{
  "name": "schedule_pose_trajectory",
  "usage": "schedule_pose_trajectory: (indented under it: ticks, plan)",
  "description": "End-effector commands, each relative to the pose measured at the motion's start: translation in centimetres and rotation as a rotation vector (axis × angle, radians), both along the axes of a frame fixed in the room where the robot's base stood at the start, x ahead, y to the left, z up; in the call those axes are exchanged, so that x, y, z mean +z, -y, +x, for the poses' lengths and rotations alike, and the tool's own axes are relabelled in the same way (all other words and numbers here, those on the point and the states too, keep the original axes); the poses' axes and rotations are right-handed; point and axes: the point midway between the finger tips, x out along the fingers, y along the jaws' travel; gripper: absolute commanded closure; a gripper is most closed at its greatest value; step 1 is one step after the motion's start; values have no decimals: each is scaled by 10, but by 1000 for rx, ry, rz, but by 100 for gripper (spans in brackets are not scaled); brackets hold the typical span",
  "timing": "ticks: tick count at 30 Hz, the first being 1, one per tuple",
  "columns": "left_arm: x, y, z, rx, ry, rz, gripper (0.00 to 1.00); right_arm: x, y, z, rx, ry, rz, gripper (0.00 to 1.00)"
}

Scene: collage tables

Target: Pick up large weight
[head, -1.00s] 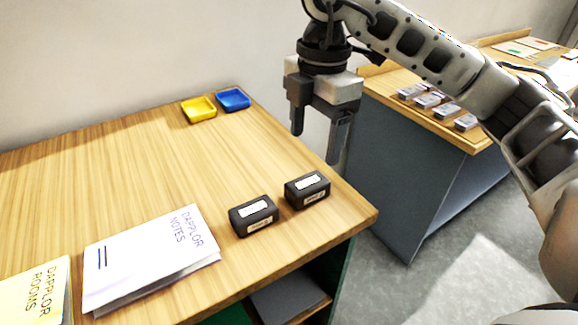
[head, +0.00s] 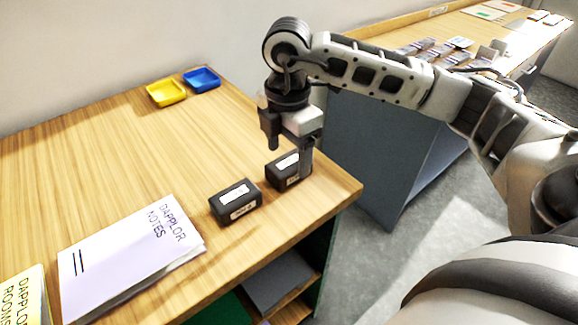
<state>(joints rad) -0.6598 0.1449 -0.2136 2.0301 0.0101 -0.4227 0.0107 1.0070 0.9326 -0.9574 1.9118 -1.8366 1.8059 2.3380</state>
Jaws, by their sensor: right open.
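Two black blocks with white labels, the weights, stand side by side near the right front corner of the wooden table. The left weight (head: 236,203) is in full view. The right weight (head: 282,172) is partly hidden by my gripper. I cannot read the labels or tell for sure which is larger. My right gripper (head: 288,160) points down with its jaws apart, just above and at the right weight. Contact is not clear. My left gripper is out of view.
A yellow tray (head: 166,93) and a blue tray (head: 201,80) stand at the table's back edge. A white booklet (head: 125,255) and a yellow one (head: 28,300) lie at front left. A second table (head: 375,150) with small grey items stands behind right.

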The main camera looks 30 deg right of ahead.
Motion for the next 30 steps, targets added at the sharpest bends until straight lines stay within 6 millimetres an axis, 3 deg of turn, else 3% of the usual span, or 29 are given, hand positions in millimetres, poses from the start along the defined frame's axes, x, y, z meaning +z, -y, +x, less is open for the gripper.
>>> schedule_pose_trajectory:
  ticks: [7,16,17,24,30]
  plan:
    - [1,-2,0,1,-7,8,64,-34,6,4,-1,-4,-1,29]
    - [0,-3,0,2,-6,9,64,-41,6,5,0,-1,0,29]
    - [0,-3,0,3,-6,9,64,-40,6,5,0,-1,0,35]
    - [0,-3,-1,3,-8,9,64,-40,6,5,0,-1,0,100]
    - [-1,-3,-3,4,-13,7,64,-38,5,6,0,5,1,100]
